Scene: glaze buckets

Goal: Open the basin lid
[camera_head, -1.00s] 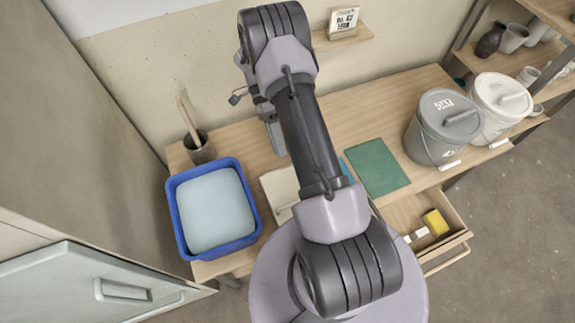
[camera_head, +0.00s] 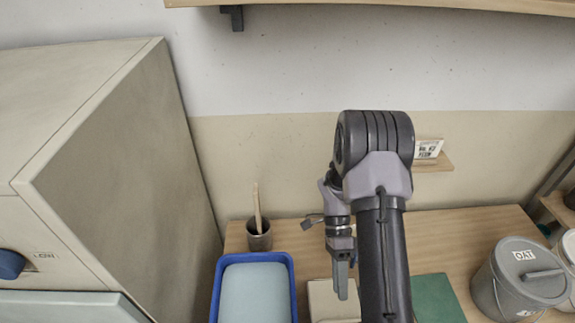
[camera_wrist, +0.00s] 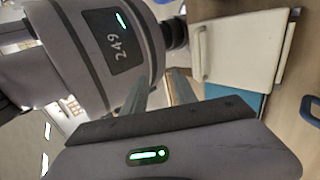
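A cream panel (camera_head: 333,301) lies on the wooden table just right of the blue tub, cut off by the bottom of the head view. It looks like the basin lid. In the wrist view its cream surface (camera_wrist: 240,48) shows at upper right, with a slim handle on its left edge and a dark fitting at its upper right corner. My gripper (camera_head: 342,290) points down over or near the panel; contact is not visible. In the wrist view its two fingers (camera_wrist: 160,80) stand apart with nothing seen between them.
A blue tub (camera_head: 217,293) with a pale top stands left, with a cup (camera_head: 259,238) behind it. A green mat (camera_head: 437,298) and a grey lidded bucket (camera_head: 518,280) are right. A tall cabinet (camera_head: 130,170) stands left; a shelf (camera_head: 380,5) hangs above.

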